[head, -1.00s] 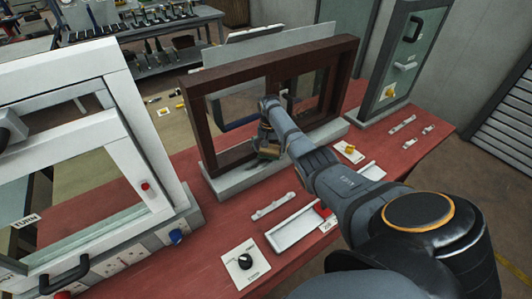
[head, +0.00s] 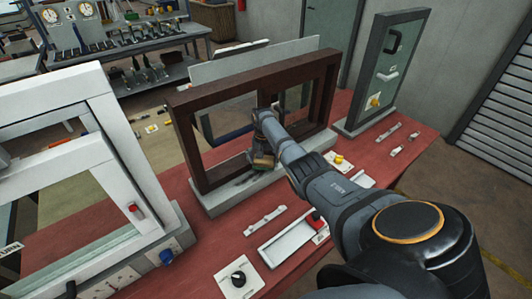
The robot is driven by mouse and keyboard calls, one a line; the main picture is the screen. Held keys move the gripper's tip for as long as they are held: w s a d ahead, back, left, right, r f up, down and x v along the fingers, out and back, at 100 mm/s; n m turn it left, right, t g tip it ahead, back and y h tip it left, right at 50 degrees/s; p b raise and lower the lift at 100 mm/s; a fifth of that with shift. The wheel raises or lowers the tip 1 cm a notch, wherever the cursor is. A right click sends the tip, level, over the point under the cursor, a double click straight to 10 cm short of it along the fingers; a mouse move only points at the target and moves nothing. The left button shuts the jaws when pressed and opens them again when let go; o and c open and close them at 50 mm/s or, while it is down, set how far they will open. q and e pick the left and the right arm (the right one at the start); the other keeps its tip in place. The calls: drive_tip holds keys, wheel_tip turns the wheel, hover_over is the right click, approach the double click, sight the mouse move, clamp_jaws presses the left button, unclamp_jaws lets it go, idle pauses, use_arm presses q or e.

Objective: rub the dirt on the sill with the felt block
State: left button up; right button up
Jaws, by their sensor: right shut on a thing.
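My right gripper (head: 261,152) is at the sill of the dark brown window frame, shut on the felt block (head: 263,162), a small tan-brown piece. The block is low at the sill; the small view does not show whether it touches. The pale grey sill (head: 222,201) runs along the foot of the brown frame (head: 184,140). A dark smear of dirt (head: 238,180) shows on the sill just left of the block. Any dirt under or behind the block is hidden. My left gripper is out of view.
A white window frame (head: 133,165) stands at the left and a grey-framed glass panel (head: 385,70) at the back right. On the red bench (head: 190,243) lie a white tray (head: 287,243), a black knob plate (head: 238,281) and small metal fittings (head: 264,221).

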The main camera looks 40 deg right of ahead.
drive_tip(key=shift+s+a+f+p, duration=0.15)
drive_tip(key=shift+a+p, duration=0.45)
drive_tip(key=shift+a, duration=0.85)
drive_tip(key=shift+a+p, duration=1.15)
drive_tip(key=shift+a, duration=0.65)
drive_tip(key=shift+c, duration=0.3)
drive_tip(key=shift+a+r+p, duration=0.2)
drive_tip(key=shift+a+p, duration=0.6)
drive_tip(key=shift+a, duration=0.45)
drive_tip(key=shift+w+a, duration=0.2)
drive_tip(key=shift+a, duration=1.55)
drive_tip(key=shift+c, duration=0.2)
drive_tip(key=shift+w+a, duration=0.1)
drive_tip(key=shift+a, duration=0.35)
